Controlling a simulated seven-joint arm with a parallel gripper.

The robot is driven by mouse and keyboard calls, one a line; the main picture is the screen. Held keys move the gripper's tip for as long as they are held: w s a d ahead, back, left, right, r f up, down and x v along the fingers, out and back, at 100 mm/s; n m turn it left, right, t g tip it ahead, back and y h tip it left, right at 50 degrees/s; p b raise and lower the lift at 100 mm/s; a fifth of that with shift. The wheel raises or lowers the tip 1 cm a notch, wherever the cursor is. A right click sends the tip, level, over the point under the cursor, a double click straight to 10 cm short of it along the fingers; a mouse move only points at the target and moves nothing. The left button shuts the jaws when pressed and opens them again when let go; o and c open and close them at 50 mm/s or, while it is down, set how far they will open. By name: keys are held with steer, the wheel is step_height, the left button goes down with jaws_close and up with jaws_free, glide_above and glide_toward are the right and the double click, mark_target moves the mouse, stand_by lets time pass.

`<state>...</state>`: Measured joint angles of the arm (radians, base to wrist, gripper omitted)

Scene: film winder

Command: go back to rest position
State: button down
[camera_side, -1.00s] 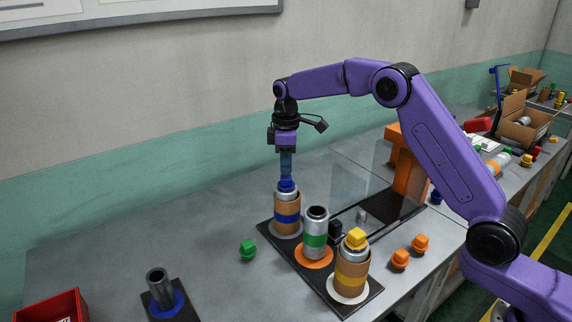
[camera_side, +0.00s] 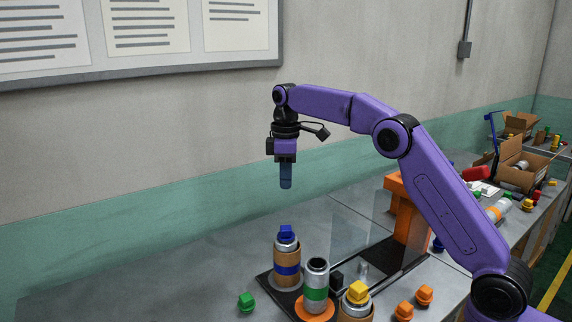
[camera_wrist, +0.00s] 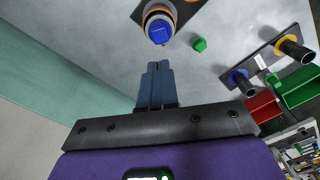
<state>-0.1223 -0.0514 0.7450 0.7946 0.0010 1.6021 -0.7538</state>
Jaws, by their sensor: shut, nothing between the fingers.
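My gripper (camera_side: 286,184) is shut and empty, pointing straight down in the air above the blue-banded canister (camera_side: 287,268). Its closed fingers (camera_wrist: 155,84) also show in the wrist view. A blue cap (camera_side: 286,233) sits on top of that canister, clear of the fingertips. The blue cap also shows in the wrist view (camera_wrist: 160,32). A green-banded canister (camera_side: 316,285) stands to the right with a dark open top. A yellow-banded canister carries a yellow cap (camera_side: 358,291).
A green cap (camera_side: 246,301) lies loose on the table to the left. Two orange caps (camera_side: 424,294) lie at the right. A clear panel and an orange post (camera_side: 408,222) stand behind the canisters. In the wrist view, a red bin (camera_wrist: 263,107) is at the right.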

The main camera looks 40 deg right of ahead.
steer(key=shift+r, duration=1.9)
steer(key=s+a+f+n, duration=0.1)
steer(key=s+a, duration=0.2)
steer(key=s, duration=0.7)
steer(key=s+a+f, duration=0.1)
steer(key=s+a, duration=0.3)
steer(key=s, duration=0.7)
steer(key=s+d+f, duration=0.3)
steer(key=s+d, duration=0.1)
steer(key=s, duration=0.4)
steer(key=s+d+f, duration=0.3)
steer(key=s, duration=0.4)
steer(key=s+d+f+n, duration=0.1)
steer(key=s+d+f, duration=0.3)
steer(key=s, duration=0.4)
steer(key=shift+s+d, duration=0.3)
steer(key=shift+d, duration=0.05)
